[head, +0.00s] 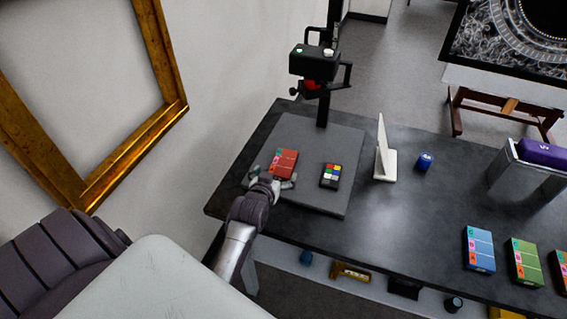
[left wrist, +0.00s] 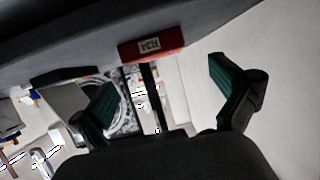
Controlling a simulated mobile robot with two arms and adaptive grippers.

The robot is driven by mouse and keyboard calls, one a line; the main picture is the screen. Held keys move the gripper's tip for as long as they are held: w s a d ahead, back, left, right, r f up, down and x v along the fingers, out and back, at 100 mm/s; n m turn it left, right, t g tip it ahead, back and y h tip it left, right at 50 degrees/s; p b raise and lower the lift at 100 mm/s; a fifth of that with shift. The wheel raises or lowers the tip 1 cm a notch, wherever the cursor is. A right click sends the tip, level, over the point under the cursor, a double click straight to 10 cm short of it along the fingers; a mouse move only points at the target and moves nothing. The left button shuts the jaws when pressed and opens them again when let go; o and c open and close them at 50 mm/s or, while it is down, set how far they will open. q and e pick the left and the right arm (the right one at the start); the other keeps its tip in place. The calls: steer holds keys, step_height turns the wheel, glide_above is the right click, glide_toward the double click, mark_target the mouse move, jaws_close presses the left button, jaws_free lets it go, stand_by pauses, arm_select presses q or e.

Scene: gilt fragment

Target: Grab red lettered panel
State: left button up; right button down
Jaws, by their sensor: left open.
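The red lettered panel (head: 286,162) is a small flat red box with a teal and pink strip along its left side. It lies on the grey base board of a stand on the dark table. My left gripper (head: 270,178) is open at the panel's near end, its fingers spread wide. In the left wrist view the panel's red edge (left wrist: 152,47) with a white letter label shows beyond and between the open fingers (left wrist: 165,95). No contact with the fingers shows there. My right gripper is in neither view.
A colour checker (head: 331,176) lies right of the panel on the base board (head: 312,205). The stand's black camera head (head: 314,60) hangs above. A white upright plate (head: 384,155), a blue jar (head: 425,162) and blue (head: 479,249) and green (head: 524,262) panels stand further right.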

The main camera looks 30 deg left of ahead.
mark_target(283, 164)
arm_select(q)
steer(key=shift+x, duration=0.95)
steer(key=shift+w+a+f+p, duration=0.1)
steer(key=shift+w+p, duration=0.2)
steer(key=shift+w, duration=0.15)
steer(key=x, duration=0.4)
steer(key=shift+w+f+p, duration=0.15)
steer(key=shift+f+p, duration=0.05)
steer(key=shift+p, duration=0.2)
steer(key=c, duration=1.2)
